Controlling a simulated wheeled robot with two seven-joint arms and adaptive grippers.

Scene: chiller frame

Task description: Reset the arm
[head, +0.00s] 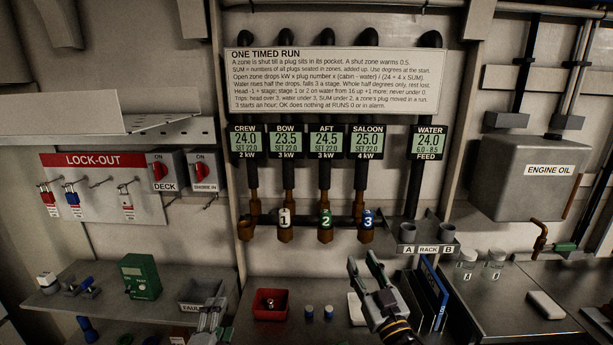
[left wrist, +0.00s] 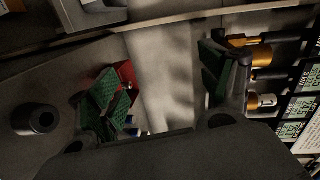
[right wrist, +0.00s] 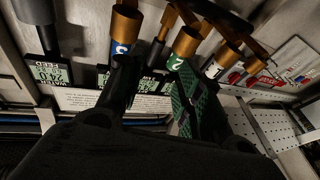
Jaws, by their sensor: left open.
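My left gripper (head: 213,305) is low at the bottom of the head view, in front of the grey fault bin; its fingers are spread with nothing between them in the left wrist view (left wrist: 165,85). My right gripper (head: 363,260) is raised right of the red tray, below the valve row, its fingers apart and empty; the fingers also show in the right wrist view (right wrist: 155,85). Plugs marked 1 (head: 284,219), 2 (head: 325,219) and 3 (head: 367,219) hang at the copper fittings under BOW, AFT and SALOON. The CREW fitting (head: 250,225) shows no numbered plug.
A red tray (head: 285,312) holds a small dark item; two small capped pieces (head: 318,312) stand beside it. Jars (head: 494,263) stand on the right counter. A green box (head: 140,276) sits on the left shelf.

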